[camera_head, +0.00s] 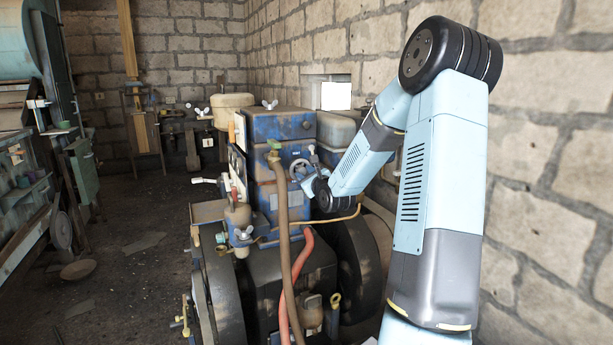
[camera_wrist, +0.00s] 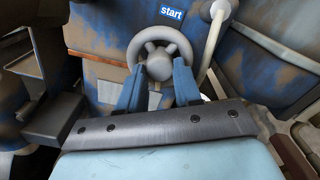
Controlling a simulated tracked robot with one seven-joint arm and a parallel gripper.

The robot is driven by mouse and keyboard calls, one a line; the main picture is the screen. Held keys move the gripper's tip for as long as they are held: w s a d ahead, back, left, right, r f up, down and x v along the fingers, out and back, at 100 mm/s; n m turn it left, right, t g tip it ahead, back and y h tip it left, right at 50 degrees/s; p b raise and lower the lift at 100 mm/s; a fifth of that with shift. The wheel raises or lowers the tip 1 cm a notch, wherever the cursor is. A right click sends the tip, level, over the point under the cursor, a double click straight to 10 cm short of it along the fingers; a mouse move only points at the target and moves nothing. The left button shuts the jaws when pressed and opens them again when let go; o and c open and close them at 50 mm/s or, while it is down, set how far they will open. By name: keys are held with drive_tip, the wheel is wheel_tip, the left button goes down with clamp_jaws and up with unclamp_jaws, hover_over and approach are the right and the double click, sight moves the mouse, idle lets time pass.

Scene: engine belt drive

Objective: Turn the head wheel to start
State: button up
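The head wheel is a grey handwheel (camera_wrist: 160,46) with a round hub, at the top centre of the wrist view, just below a blue "start" label (camera_wrist: 171,13). In the head view the wheel (camera_head: 299,168) is small, on the blue engine's face, partly hidden by my arm. My gripper (camera_wrist: 159,67) has two blue fingers spread apart, with the tips at the lower part of the wheel, one on each side of the hub. A gap shows between the fingers. Whether the tips touch the wheel is unclear.
The blue engine (camera_head: 279,128) stands mid-room with a brown hose (camera_head: 282,215) and a red hose (camera_head: 291,290) in front. A pale pipe (camera_wrist: 213,40) runs close right of the wheel. A block wall (camera_head: 545,150) is close on the right. Floor (camera_head: 140,280) is mostly clear at left.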

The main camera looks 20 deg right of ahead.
drive_tip(key=c, duration=0.5)
